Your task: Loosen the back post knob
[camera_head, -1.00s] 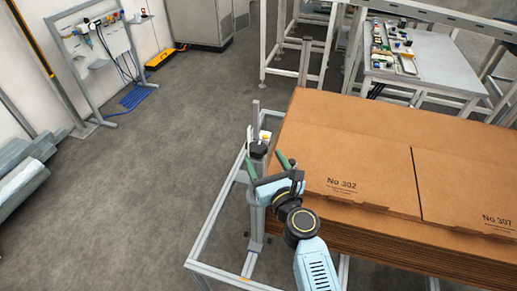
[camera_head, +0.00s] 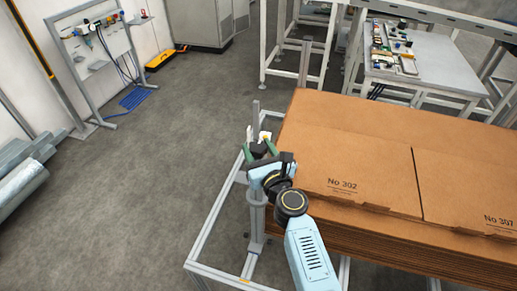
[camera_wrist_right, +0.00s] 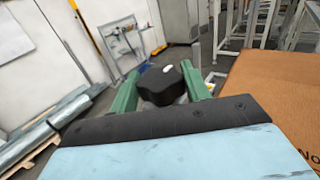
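The back post knob (camera_wrist_right: 162,86) is black and lobed, with a small white mark on top. It sits on the upright grey post at the frame's corner, left of the cardboard stack. In the head view the knob (camera_head: 258,148) is partly hidden by my right gripper (camera_head: 259,148). The gripper's green fingers are apart, one on each side of the knob. In the right wrist view the gripper (camera_wrist_right: 160,88) has the knob between its fingers; I cannot tell whether they touch it. My left gripper is not in view.
A tall stack of brown cardboard sheets (camera_head: 350,150) stands close on the right. A grey metal frame (camera_head: 215,215) surrounds the post. A table with parts (camera_head: 440,70) stands at the back right. The grey floor to the left is open.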

